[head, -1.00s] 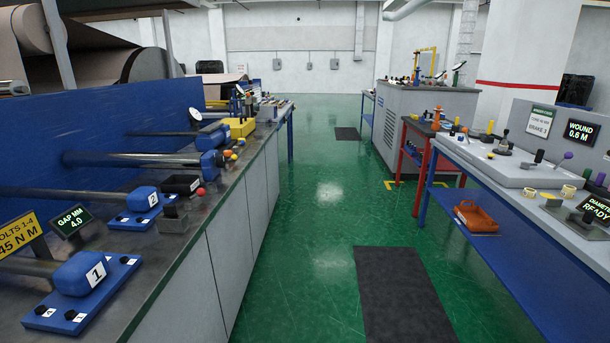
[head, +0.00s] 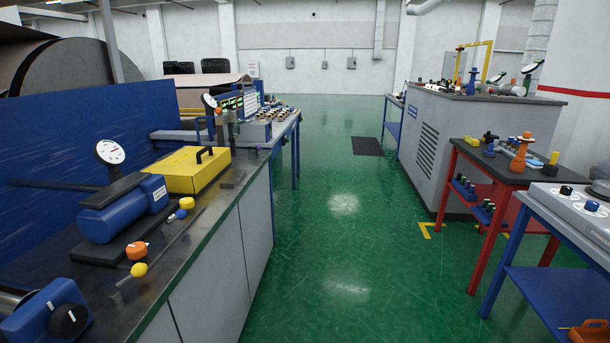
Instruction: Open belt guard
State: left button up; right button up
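A yellow box-shaped cover with a black handle on top (head: 192,172), which looks like the belt guard, sits on the left bench (head: 185,262). It is closed as far as I can see, and its far side is hidden. A blue motor-like block (head: 125,210) stands just in front of it, on a black base. Neither of my grippers shows in the head view.
Orange and yellow knobs (head: 137,250) line the left bench's edge. A gauge (head: 110,152) stands behind the blue block. A red-legged table (head: 500,180) and a grey cabinet (head: 450,130) stand right. The green aisle (head: 340,230) between is clear.

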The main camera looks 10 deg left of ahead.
aim_at(178, 166)
jog(key=i, duration=0.7)
jog(key=i+l+u, duration=0.15)
jog(key=i, duration=0.6)
jog(key=j, duration=0.05)
